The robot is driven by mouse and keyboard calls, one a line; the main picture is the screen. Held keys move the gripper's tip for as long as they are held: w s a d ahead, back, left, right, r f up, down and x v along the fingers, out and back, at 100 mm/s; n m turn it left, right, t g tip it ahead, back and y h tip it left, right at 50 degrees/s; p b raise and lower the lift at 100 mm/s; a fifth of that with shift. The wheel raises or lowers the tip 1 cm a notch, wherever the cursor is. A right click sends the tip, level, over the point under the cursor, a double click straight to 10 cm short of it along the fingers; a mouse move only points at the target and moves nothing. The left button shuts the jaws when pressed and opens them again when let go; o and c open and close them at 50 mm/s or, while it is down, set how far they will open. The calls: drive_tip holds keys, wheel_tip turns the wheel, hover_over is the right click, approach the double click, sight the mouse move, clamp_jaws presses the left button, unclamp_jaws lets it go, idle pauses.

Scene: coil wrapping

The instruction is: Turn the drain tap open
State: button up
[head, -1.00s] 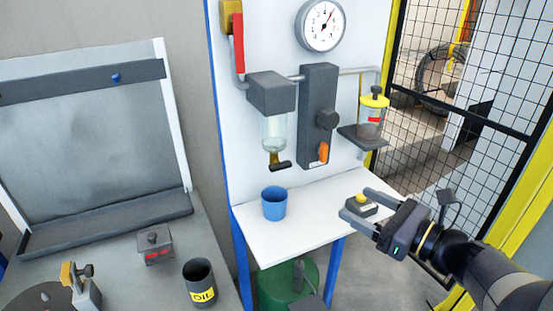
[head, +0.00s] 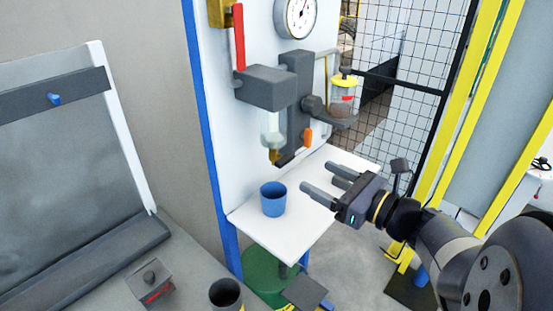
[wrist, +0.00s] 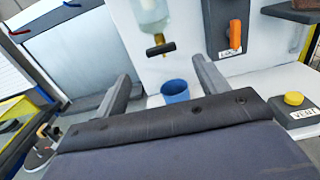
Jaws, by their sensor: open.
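The drain tap (head: 274,157) hangs under the clear bowl (head: 271,125) of the grey filter unit on the white panel. It has a brass body and a dark crossbar handle. In the wrist view the dark tap handle (wrist: 161,49) lies crosswise under the clear bowl (wrist: 152,14), ahead of my fingers. A blue cup (head: 273,199) stands on the white shelf below the tap; it also shows in the wrist view (wrist: 175,91). My gripper (head: 322,185) is open and empty, to the right of the cup and lower than the tap, apart from both.
The white shelf (head: 303,228) carries a yellow-button VENT box (wrist: 293,108), right of my gripper in the wrist view. An orange lever (head: 308,137) and a yellow-capped jar (head: 343,95) are right of the tap. A grey bench stands at left.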

sight(288, 161)
drive_tip(key=p+x, duration=0.1)
drive_tip(key=x, duration=0.9)
drive_tip(key=shift+w+a, duration=0.15)
drive_tip(key=shift+c, duration=0.6)
drive_tip(key=c, duration=0.8)
drive_tip(key=n+b, duration=0.2)
drive_tip(key=b, duration=0.1)
drive_tip(key=shift+f, duration=0.3)
drive_tip(key=shift+c, duration=0.2)
drive_tip(key=shift+r+n+b, duration=0.2)
drive_tip(key=shift+n+b, duration=0.4)
drive_tip(key=o, duration=1)
drive_tip(key=shift+c, duration=0.2)
